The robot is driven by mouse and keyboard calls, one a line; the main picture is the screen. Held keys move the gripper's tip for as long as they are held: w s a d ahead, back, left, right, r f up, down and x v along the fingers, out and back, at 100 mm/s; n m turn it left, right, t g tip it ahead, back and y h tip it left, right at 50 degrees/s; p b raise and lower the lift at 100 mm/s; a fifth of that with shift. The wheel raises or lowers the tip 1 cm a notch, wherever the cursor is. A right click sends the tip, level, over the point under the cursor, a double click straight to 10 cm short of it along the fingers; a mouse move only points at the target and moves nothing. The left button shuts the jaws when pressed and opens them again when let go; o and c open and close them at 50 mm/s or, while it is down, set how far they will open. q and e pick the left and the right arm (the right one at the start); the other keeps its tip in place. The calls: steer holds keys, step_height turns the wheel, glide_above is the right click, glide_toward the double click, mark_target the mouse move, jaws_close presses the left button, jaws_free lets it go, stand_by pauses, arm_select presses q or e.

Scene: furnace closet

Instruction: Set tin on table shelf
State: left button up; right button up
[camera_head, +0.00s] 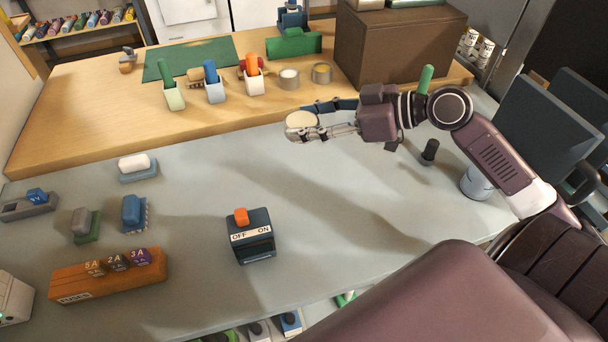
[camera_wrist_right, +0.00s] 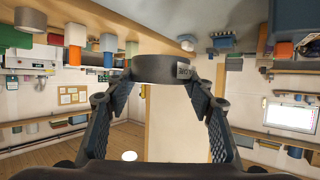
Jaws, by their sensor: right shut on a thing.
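My right gripper (camera_head: 304,121) is shut on a small round tin (camera_head: 299,118) with a pale top, held above the grey tabletop (camera_head: 330,205) near its far edge. In the right wrist view the tin (camera_wrist_right: 160,69) shows as a dark grey band with a label, pinched between the two fingers. Behind the grey top is a wooden surface (camera_head: 85,115). Two similar tins stand on it, one pale-topped (camera_head: 288,78) and one grey (camera_head: 321,73). Under the grey table's front edge, part of a lower shelf with objects (camera_head: 290,322) shows. My left gripper is out of view.
The grey top holds an OFF/ON switch box (camera_head: 251,238), an orange fuse block (camera_head: 108,276), and a dark knob (camera_head: 429,151). Its middle is clear.

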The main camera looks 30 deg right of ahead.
mark_target(307, 179)
step_height(307, 179, down, 14)
steer(key=shift+f, duration=0.25)
stand_by(0.3)
steer(key=shift+f, duration=0.2)
steer(key=o, duration=1.5)
